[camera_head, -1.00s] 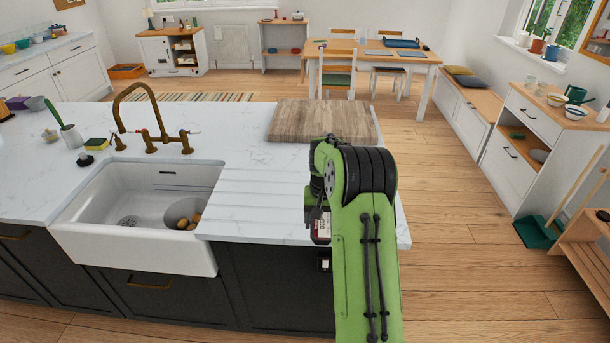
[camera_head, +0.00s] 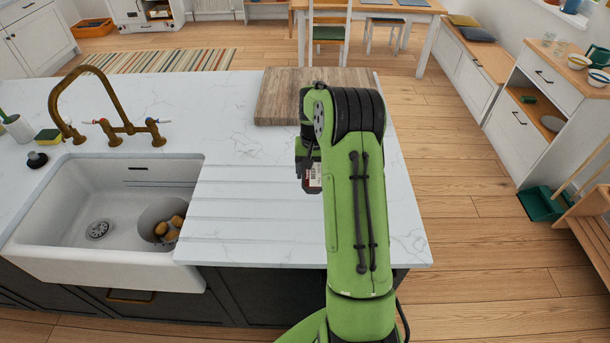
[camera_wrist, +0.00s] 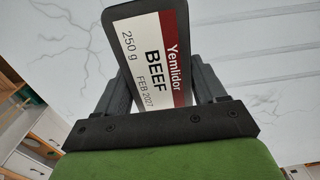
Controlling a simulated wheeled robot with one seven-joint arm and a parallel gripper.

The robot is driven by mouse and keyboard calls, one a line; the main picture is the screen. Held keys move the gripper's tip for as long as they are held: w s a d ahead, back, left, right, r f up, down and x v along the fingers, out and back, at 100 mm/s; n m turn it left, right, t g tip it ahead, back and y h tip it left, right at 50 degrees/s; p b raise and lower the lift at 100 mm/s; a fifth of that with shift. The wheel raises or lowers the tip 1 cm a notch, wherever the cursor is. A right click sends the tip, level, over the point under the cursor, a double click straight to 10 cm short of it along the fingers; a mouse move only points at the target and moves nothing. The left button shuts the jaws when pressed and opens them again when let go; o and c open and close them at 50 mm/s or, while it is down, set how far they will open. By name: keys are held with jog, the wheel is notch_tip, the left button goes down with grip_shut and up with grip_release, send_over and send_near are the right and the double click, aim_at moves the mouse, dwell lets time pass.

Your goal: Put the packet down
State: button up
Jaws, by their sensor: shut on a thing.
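The packet (camera_wrist: 148,58) fills the middle of the wrist view; its label is white and dark red and reads "Yemlidor BEEF 250 g FEB 2027". My gripper (camera_wrist: 160,88) is shut on it, with a dark finger on each side. I cannot tell whether the packet touches the worktop.
A wooden board (camera_head: 285,95) lies behind my arm on the worktop. The white sink (camera_head: 90,205) is at left, with a bowl of brownish round items and a brass tap (camera_head: 105,130). A sponge (camera_head: 48,135) sits beyond it. The grooved worktop right of the sink is clear.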

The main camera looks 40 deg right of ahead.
aim_at(312, 197)
notch_tip(312, 197, down, 8)
jog(key=shift+f, duration=0.2)
jog(key=o, duration=1.3)
jog(key=shift+s, duration=0.1)
jog(key=shift+c, duration=0.2)
